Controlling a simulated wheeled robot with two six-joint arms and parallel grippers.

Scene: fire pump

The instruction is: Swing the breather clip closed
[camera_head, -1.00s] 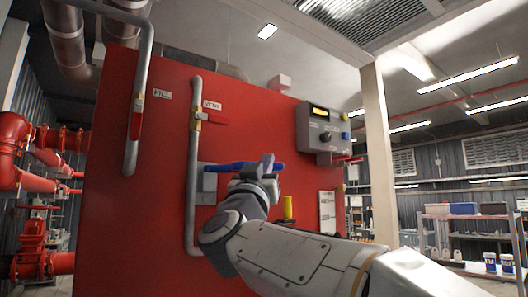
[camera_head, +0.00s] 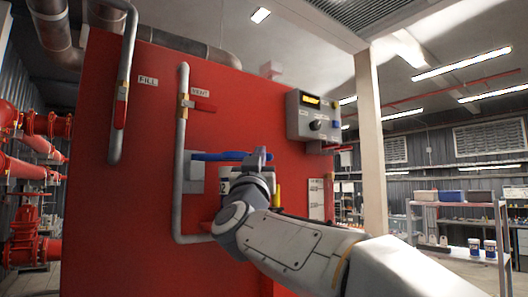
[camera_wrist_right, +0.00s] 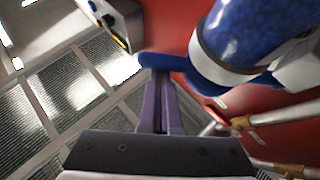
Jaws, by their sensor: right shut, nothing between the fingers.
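The blue clip arm (camera_head: 215,156) reaches right from a grey bracket (camera_head: 193,174) on the red pump housing. In the right wrist view a blue bar (camera_wrist_right: 205,82) runs beside and below a blue canister with white bands (camera_wrist_right: 238,38). The canister also shows in the head view (camera_head: 227,179), partly hidden by my wrist. My right gripper (camera_head: 261,156) is shut and empty, its fingers upright at the right end of the blue arm. In the right wrist view its fingertips (camera_wrist_right: 159,76) are at the bar's left end; I cannot tell whether they touch. My left gripper is not in view.
A grey vent pipe (camera_head: 182,130) with a red lever (camera_head: 203,106) stands left of the bracket. A grey control box (camera_head: 313,117) juts out to the upper right. A yellow object (camera_head: 277,193) is close right of my wrist.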

